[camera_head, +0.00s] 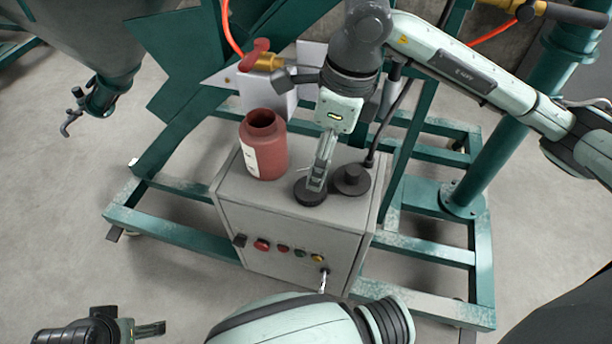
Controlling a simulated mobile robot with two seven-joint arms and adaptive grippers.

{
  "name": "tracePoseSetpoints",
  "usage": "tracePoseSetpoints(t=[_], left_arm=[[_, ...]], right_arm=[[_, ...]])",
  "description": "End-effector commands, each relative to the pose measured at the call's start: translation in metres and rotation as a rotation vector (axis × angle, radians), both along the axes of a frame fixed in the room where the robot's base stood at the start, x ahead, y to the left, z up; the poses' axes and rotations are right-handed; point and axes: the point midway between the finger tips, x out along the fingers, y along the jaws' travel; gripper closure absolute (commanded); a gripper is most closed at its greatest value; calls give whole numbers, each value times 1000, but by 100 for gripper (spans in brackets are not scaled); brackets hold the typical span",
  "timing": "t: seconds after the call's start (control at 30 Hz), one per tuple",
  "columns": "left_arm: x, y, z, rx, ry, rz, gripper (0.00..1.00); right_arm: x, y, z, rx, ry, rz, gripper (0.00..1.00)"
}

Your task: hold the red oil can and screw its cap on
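The red oil can (264,146) stands upright on top of a grey cabinet, its mouth open with no cap on it. A white label shows on its left side. A round black cap (311,198) lies on the cabinet top to the right of the can. My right gripper (317,184) points down with its fingertips at this cap. Its fingers are seen nearly edge-on, so I cannot tell whether they grip it. My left gripper (150,329) is low at the bottom left, away from the can. Its finger gap is unclear.
The grey cabinet (235,205) has buttons on its front and a black round fitting (351,181) on top, right of the cap. A green frame (165,228) surrounds it. A red-handled valve (262,58) is behind the can. The cabinet's front top is clear.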

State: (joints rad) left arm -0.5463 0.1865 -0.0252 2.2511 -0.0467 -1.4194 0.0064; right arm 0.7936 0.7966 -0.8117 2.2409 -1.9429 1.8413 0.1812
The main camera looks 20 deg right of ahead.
Motion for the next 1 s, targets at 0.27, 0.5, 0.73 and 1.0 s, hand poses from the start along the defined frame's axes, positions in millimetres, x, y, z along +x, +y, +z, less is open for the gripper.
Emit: tracePoseSetpoints(t=[0.27, 0.5, 0.73, 1.0], left_arm=[[-3, 0, -1, 0, 6, 0, 9], [0, 0, 1, 0, -1, 0, 9], [1, 0, 3, 0, -5, -1, 9], [1, 0, 4, -1, -6, -1, 9]], right_arm=[[0, 0, -2, 1, 2, 0, 24], [1, 4, -24, 2, 5, 0, 24], [2, 4, -26, 2, 1, 0, 24], [4, 13, -50, 4, 6, 1, 24]])
